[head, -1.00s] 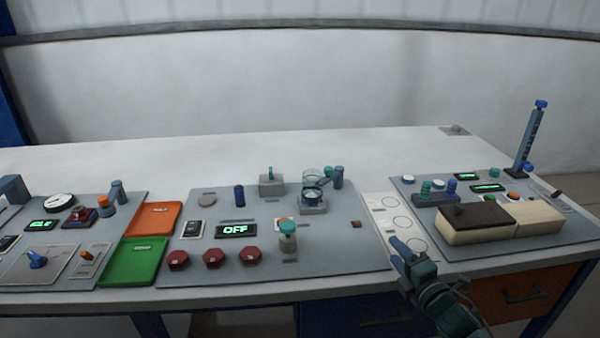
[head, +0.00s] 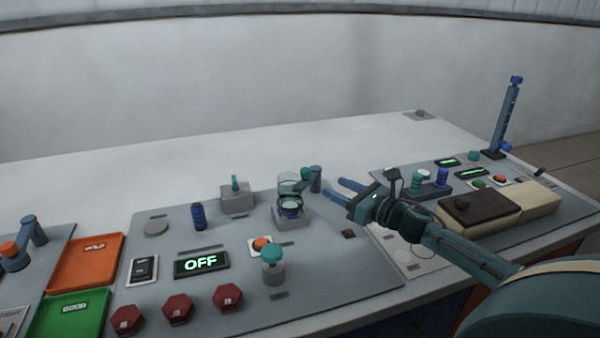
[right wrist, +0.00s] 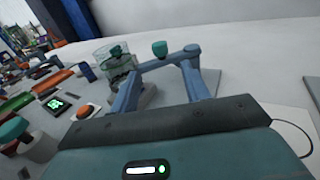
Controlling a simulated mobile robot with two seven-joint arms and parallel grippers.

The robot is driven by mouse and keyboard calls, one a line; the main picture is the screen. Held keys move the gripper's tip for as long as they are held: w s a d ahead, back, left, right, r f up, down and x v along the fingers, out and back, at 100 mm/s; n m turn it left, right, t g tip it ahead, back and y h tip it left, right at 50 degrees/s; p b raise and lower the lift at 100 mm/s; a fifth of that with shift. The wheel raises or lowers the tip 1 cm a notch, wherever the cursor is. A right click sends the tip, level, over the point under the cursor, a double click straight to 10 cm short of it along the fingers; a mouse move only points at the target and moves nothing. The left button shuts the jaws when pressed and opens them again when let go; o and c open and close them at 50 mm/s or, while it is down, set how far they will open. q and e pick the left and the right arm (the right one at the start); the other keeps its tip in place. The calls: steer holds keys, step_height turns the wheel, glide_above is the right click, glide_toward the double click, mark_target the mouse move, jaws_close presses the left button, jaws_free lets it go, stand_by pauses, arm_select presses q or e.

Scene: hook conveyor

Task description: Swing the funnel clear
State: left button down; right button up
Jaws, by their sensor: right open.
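The clear funnel (head: 288,184) sits over a small grey stand on the middle panel, at the end of a blue-grey swing arm on a post (head: 316,180). A teal knob (head: 306,173) stands on that arm. My right gripper (head: 335,187) is open and empty, just right of the post, fingers pointing left toward it. In the right wrist view the funnel (right wrist: 113,60) is beyond the left finger. I cannot tell whether a finger touches the arm. My left gripper is out of view.
A teal-capped bottle (head: 272,265), red hexagonal knobs (head: 178,309) and an OFF display (head: 202,263) are on the front of the panel. A grey switch box (head: 237,198) stands left of the funnel. The table behind the panel is clear.

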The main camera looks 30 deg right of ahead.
mark_target(310, 175)
steer(key=p+x, duration=0.1)
steer(key=x, duration=1)
steer(key=shift+w+a, duration=0.1)
steer(key=shift+w, duration=0.1)
jaws_close()
